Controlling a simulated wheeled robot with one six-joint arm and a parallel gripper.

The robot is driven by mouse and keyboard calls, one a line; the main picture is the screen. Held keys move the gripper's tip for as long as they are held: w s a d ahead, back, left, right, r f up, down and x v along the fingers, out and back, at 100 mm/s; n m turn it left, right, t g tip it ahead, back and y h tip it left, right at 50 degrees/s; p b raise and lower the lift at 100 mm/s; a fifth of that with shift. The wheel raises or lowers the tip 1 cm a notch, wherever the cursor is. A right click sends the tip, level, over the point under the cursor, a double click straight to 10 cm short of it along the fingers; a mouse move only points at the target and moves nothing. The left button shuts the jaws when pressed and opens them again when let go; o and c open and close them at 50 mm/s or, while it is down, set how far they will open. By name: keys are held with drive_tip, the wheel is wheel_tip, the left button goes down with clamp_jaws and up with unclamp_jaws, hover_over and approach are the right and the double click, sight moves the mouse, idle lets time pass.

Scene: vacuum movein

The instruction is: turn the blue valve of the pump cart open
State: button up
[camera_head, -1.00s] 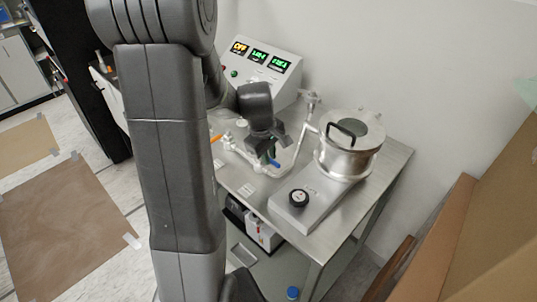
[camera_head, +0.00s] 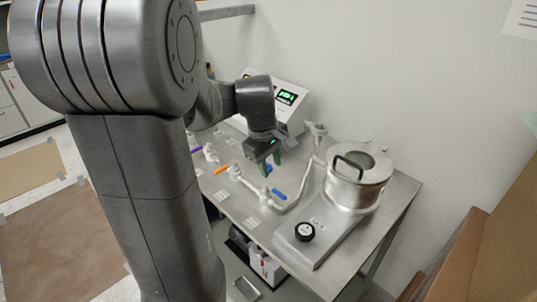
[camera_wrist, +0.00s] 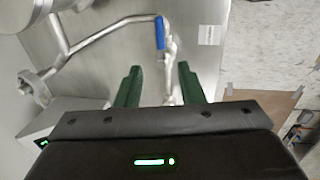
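The blue valve handle (camera_head: 279,194) sits on the metal piping of the pump cart (camera_head: 230,205), left of the round steel vessel. In the wrist view the blue handle (camera_wrist: 160,32) lies beyond my fingertips, roughly in line with the gap between them and with the pipe below it. My gripper (camera_head: 266,162) is above the piping, up and left of the handle in the head view. Its two green fingers (camera_wrist: 159,70) are apart, and nothing is held between them. A small blue patch shows by the fingers in the head view; I cannot tell what it is.
An orange handle (camera_head: 221,170) and a purple handle (camera_head: 196,149) sit farther left on the cart. The lidded steel vessel (camera_head: 357,180) and a black knob (camera_head: 305,231) are on the right. A display box (camera_head: 290,105) stands behind my gripper. Cardboard (camera_head: 490,240) stands at the right.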

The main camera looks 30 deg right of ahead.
sight(276, 191)
drive_tip(key=r, duration=0.3)
drive_tip(key=shift+s+a+r, duration=0.15)
drive_tip(key=shift+a+r, duration=0.2)
drive_tip(key=shift+a, duration=0.05)
drive_tip(key=shift+f, duration=0.1)
drive_tip(key=d+f, duration=0.1)
drive_tip(key=f, duration=0.8)
drive_tip(key=d+f, duration=0.1)
drive_tip(key=f, duration=0.3)
drive_tip(key=shift+w+d+f+p, duration=0.15)
drive_tip(key=shift+w+d+p, duration=0.15)
drive_tip(key=shift+w+p, duration=0.1)
drive_tip(key=shift+f, duration=0.1)
